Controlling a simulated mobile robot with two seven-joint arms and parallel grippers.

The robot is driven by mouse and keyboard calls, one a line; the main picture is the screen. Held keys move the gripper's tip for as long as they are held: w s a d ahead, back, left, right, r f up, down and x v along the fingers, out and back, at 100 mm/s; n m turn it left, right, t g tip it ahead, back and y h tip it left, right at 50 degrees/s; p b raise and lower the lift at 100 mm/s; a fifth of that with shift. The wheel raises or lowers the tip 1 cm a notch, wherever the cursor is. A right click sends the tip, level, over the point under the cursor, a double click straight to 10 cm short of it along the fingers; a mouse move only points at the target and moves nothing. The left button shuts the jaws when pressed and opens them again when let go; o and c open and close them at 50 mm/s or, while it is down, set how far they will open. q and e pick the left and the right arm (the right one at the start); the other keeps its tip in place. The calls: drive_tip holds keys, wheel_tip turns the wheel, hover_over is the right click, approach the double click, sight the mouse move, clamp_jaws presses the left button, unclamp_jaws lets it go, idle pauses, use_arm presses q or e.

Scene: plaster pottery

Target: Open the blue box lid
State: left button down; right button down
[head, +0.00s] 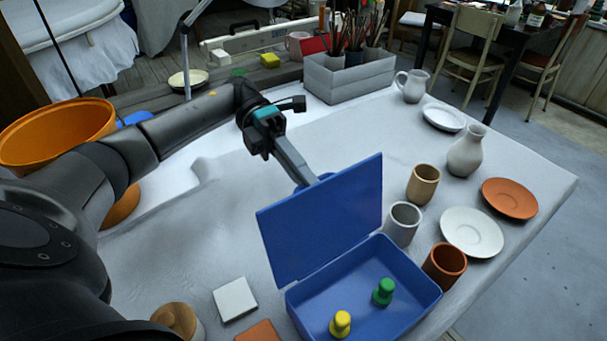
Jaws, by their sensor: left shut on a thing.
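The blue box (402,325) stands near the front edge of the table, open at the top. Inside the box are a green peg-like piece (383,291) and a yellow one (340,324). My left gripper (307,181) reaches in from the left and is shut on the lid at its upper edge. Its fingertips are partly hidden behind the lid. My right gripper is out of view.
Close to the box's right stand a grey cup (402,224), a tan cup (423,184) and a terracotta cup (444,266). A white saucer (471,232) lies beyond. A white tile (234,299) lies left of the box. The table behind the lid is mostly clear.

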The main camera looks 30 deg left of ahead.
use_arm(q)
drive_tip(key=shift+s+d+f, duration=0.1)
drive_tip(key=shift+s+f, duration=0.1)
drive_tip(key=shift+f, duration=0.3)
drive_tip(key=c, duration=0.9)
unclamp_jaws()
drive_tip(key=shift+w+r, duration=0.1)
drive_tip(key=shift+r, duration=0.05)
drive_tip(key=shift+r, duration=0.1)
wheel_tip(320, 180, up, 4)
drive_tip(key=shift+f+p, duration=0.1)
drive_tip(key=shift+p, duration=0.5)
wheel_tip(320, 180, up, 16)
drive_tip(key=p, duration=0.4)
hover_over(322, 182)
drive_tip(key=f+v, duration=0.1)
drive_tip(key=v, duration=0.3)
drive_tip(key=shift+r, duration=0.15)
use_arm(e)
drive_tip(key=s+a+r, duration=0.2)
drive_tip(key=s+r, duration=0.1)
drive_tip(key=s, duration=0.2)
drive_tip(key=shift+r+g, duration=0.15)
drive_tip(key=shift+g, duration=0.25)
